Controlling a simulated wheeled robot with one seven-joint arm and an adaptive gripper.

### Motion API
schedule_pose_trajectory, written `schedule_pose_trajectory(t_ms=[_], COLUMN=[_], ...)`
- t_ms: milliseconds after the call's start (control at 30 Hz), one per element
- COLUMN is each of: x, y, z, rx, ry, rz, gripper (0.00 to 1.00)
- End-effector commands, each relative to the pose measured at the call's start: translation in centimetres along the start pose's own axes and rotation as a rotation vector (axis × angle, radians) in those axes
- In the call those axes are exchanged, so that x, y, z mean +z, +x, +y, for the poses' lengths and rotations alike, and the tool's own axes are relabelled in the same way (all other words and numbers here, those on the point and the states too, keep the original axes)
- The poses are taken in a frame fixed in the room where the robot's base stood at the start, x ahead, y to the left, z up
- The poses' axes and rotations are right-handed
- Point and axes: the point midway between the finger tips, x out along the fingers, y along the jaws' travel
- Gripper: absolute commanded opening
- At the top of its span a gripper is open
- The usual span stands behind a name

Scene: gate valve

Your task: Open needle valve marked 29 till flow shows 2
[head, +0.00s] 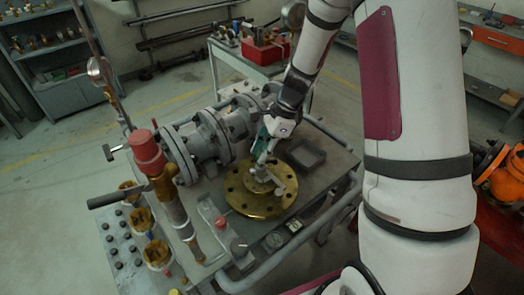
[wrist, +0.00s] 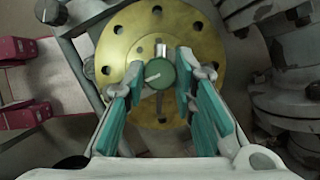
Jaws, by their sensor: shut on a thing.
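A round green knob (wrist: 160,74) with a white pointer line stands at the middle of a brass flange disc (wrist: 120,40) in the wrist view. My gripper (wrist: 159,76) is shut on the knob, with one teal-padded finger on each side. The pointer line lies nearly level, tilted slightly. I cannot read a mark 29 in either view. Small dial faces (head: 275,240) sit at the bench front; their readings are too small to tell.
A grey flanged valve body (head: 210,135) stands left of my gripper. A red-capped brass valve (head: 147,150) with a lever rises farther left. A grey rail (head: 300,245) runs along the bench front. A dark knob (wrist: 50,12) shows top left in the wrist view.

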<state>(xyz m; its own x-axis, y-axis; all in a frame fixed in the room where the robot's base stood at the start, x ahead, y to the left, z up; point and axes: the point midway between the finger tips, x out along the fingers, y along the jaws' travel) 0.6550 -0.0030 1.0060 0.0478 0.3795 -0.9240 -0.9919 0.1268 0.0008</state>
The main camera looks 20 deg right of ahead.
Motion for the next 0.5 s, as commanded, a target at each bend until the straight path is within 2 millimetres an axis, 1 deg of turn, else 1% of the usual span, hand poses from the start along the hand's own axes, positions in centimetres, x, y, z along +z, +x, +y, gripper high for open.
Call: schedule_pose_trajectory(t_ms=[33, 500], x=[0.00, 0.07], y=[0.10, 0.10], z=[-0.27, -0.49], rx=[0.015, 0.183], ry=[-0.042, -0.449], rz=[0.000, 0.001], gripper=[0.00, 0.00])
